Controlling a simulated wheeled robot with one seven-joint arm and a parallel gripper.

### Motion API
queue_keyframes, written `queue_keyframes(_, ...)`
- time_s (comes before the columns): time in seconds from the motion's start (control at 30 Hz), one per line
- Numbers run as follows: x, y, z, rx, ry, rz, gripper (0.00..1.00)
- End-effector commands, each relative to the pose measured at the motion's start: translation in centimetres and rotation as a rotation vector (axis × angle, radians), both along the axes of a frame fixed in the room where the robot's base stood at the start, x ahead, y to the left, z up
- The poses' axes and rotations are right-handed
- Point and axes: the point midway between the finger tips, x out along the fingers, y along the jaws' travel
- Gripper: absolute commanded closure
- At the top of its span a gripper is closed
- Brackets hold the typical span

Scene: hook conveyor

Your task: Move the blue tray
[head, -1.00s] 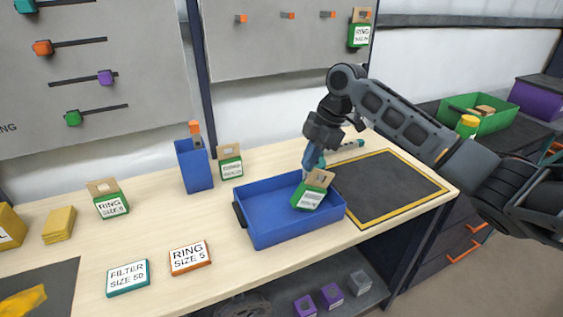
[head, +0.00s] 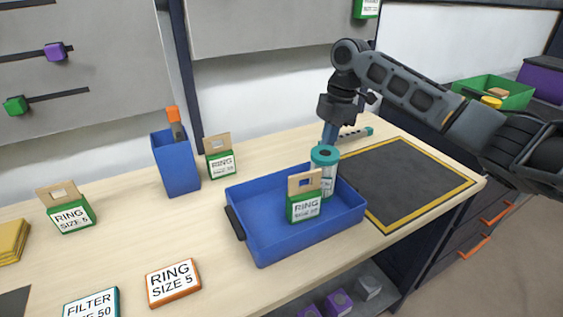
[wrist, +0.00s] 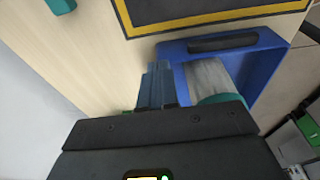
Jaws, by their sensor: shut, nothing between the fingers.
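The blue tray (head: 255,239) stands on the wooden bench in the head view, with a dark handle at its left end. A green-and-tan ring package (head: 305,204) stands upright in it, beside a clear jar with a teal lid (head: 323,156). My gripper (head: 330,136) is shut and empty, behind the jar and the tray's far side; its fingertips are partly hidden there. In the wrist view the shut blue fingers (wrist: 158,85) point down just outside the tray (wrist: 258,65). Its dark handle (wrist: 222,42) and the jar (wrist: 208,78) show there. I cannot tell whether the fingers touch the tray.
A dark mat with a yellow border (head: 395,178) lies clear to the right of the tray. A blue bin (head: 175,163) and a ring package (head: 220,160) stand at left. An orange-edged box (head: 172,282) lies in front.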

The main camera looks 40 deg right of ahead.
Motion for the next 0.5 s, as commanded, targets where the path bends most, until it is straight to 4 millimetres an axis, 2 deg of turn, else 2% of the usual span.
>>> queue_keyframes(0.03, 0.0, 0.0, -1.0, 0.000, 0.000, 0.000, 1.00)
queue_keyframes(0.1, 0.0, 0.0, -1.4, -0.001, 0.000, 0.000, 1.00)
queue_keyframes(0.27, 0.2, 0.6, -1.3, -0.001, 0.000, 0.003, 1.00)
queue_keyframes(0.37, 0.5, 1.8, -1.2, -0.001, 0.001, 0.003, 1.00)
queue_keyframes(0.5, 1.2, 4.3, -1.1, -0.001, 0.000, 0.006, 1.00)
